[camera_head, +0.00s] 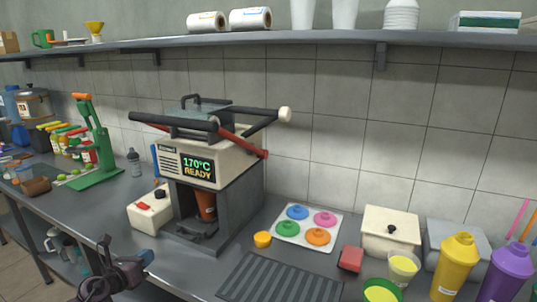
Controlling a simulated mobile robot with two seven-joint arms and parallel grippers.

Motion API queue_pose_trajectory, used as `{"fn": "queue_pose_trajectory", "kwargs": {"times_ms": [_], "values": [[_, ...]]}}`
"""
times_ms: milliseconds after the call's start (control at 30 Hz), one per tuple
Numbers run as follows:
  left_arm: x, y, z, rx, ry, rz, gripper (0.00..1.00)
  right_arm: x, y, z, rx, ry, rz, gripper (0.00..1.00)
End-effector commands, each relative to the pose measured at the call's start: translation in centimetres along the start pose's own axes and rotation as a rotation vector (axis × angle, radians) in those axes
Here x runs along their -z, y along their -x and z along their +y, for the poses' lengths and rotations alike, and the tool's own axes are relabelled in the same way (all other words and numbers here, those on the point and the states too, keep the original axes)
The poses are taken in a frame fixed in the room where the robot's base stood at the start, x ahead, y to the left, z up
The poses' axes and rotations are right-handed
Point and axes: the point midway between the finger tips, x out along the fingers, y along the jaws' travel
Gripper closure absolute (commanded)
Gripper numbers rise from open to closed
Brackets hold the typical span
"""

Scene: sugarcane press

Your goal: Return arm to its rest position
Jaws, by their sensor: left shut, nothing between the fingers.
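My left gripper (122,268) is low at the left of the head view, in front of the worktop's front edge. It is shut and holds nothing. It is apart from the machines on the worktop. My right gripper is out of view. A white and grey machine (229,167) with a display reading "170°C READY" stands in the middle, with black bars and red side levers on top. A brown cup (206,206) sits in its open bay.
A grey worktop (115,201) runs across the scene under a wall shelf (340,39). A green press (97,150) stands left.

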Motion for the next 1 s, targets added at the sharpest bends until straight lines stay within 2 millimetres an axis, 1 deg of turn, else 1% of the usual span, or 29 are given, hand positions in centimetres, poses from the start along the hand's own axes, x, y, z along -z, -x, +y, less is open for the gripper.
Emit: {"fn": "queue_pose_trajectory", "kwargs": {"times_ms": [33,100,167,200,267,300,367,400,467,500,567,600,667,700,767,800,867,900,967,1000], "values": [[-1.3,-0.1,-0.5,0.002,0.105,-0.047,1.00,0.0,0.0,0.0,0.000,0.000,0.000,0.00],[-2.9,-0.1,-1.3,0.010,0.279,-0.113,1.00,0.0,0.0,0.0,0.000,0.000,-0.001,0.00],[-3.9,-0.1,-2.2,0.023,0.440,-0.164,1.00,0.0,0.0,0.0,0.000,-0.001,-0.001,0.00],[-4.2,0.1,-2.8,0.031,0.552,-0.194,1.00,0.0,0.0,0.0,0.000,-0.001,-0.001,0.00],[-4.2,0.7,-3.4,0.037,0.729,-0.230,1.00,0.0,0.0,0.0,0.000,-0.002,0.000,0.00],[-4.0,1.1,-3.9,0.040,0.850,-0.251,1.00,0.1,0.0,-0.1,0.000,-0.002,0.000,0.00],[-3.2,2.0,-4.4,0.040,1.033,-0.275,1.00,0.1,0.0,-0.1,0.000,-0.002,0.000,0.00],[-2.4,2.6,-4.7,0.036,1.155,-0.288,1.00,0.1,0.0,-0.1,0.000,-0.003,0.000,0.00],[-1.1,3.7,-5.2,0.024,1.340,-0.304,1.00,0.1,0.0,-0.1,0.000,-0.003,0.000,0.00],[0.0,4.5,-5.6,0.012,1.463,-0.312,1.00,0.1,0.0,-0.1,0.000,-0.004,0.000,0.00],[1.8,5.9,-6.1,-0.014,1.647,-0.323,1.00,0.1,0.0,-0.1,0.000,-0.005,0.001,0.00],[3.2,6.9,-6.5,-0.035,1.769,-0.329,1.00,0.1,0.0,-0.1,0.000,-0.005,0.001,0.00],[5.4,8.6,-7.2,-0.074,1.950,-0.336,1.00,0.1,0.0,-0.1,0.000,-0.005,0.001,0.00],[7.0,9.8,-7.7,-0.106,2.070,-0.341,1.00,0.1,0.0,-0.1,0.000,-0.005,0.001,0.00],[9.2,11.8,-8.6,-0.157,2.237,-0.349,1.00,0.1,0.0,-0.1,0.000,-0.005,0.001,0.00],[10.7,13.1,-9.3,-0.192,2.334,-0.354,1.00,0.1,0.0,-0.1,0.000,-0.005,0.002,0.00],[12.7,15.1,-10.2,-0.245,2.464,-0.363,1.00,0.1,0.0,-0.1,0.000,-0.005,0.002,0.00],[13.9,16.4,-10.8,-0.281,2.538,-0.369,1.00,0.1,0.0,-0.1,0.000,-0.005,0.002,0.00],[15.7,18.4,-11.8,-0.331,2.628,-0.380,1.00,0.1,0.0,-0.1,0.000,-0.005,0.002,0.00],[16.8,19.8,-12.4,-0.365,2.677,-0.390,1.00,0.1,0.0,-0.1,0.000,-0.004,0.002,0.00]]}}
